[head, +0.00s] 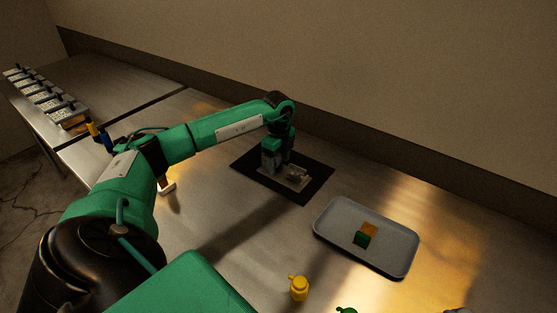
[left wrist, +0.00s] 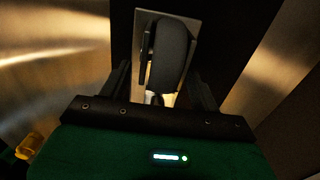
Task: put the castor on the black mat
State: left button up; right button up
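The castor (head: 297,173) lies on the black mat (head: 315,192), its pale metal plate down against the mat as far as I can see. In the left wrist view its dark wheel (left wrist: 170,55) stands in front of the plate, ahead of the fingers. My left gripper (head: 281,163) is low over the mat, right beside the castor. The gripper hides part of the castor in the head view. My right gripper is not in view.
A grey tray (head: 330,242) with a green and orange block (head: 364,238) lies right of the mat. A yellow bottle-like thing (head: 299,288) stands at the front. A wall runs behind the table.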

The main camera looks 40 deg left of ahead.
aim_at(279, 156)
pick_arm(q)
jog(key=shift+r, duration=0.45)
notch_tip(279, 156, up, 11)
jog(key=shift+f+b, duration=0.2)
jog(key=shift+b, duration=0.9)
jog(key=shift+r, duration=0.4)
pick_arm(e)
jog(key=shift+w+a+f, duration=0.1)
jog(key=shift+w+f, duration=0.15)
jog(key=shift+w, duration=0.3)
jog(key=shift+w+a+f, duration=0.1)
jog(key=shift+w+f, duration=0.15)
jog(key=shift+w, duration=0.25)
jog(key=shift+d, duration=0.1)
